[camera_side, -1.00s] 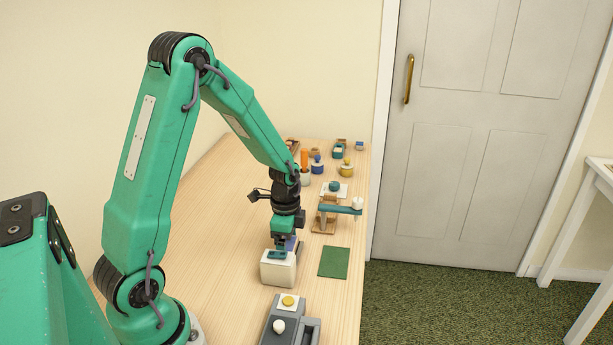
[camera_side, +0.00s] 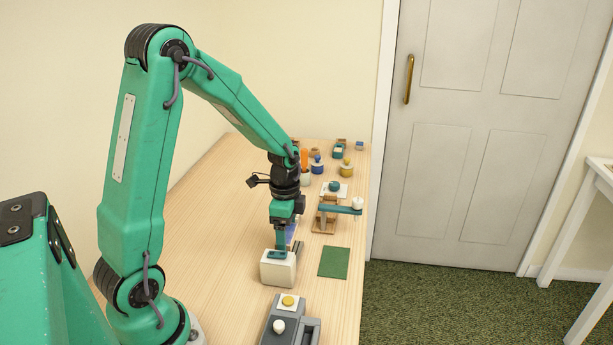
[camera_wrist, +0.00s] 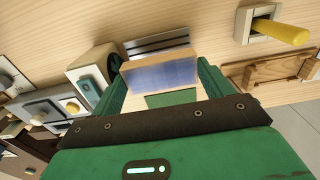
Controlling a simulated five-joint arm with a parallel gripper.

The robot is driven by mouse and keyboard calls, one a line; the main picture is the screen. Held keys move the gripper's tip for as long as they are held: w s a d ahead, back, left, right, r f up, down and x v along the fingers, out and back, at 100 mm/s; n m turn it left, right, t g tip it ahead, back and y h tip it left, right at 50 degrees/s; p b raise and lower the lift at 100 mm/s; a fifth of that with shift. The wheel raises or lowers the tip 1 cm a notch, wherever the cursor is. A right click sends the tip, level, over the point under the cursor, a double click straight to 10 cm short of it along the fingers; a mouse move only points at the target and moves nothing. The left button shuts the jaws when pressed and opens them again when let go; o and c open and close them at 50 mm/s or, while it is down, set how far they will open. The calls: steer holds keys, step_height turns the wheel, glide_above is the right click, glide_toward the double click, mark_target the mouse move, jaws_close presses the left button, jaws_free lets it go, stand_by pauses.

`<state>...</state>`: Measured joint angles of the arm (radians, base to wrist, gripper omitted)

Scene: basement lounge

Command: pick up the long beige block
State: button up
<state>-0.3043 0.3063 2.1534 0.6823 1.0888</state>
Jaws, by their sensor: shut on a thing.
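My gripper (camera_wrist: 160,82) is shut on a block (camera_wrist: 160,72) with a beige edge and a blue-looking broad face, held crosswise between its two green fingers. I take it for the long beige block. In the side view my gripper (camera_side: 285,240) is just behind and above a white box with a teal top. A small blue patch of the held block (camera_side: 291,232) shows beside the fingers; the rest is hidden. The block appears held above the table, though its exact height cannot be told.
A green mat (camera_side: 334,262) lies to the right. A grey unit with knobs (camera_side: 290,322) is nearer; a wooden stand (camera_side: 325,216) is behind right.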

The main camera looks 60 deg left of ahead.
mark_target(287, 233)
steer(key=shift+r, duration=2.95)
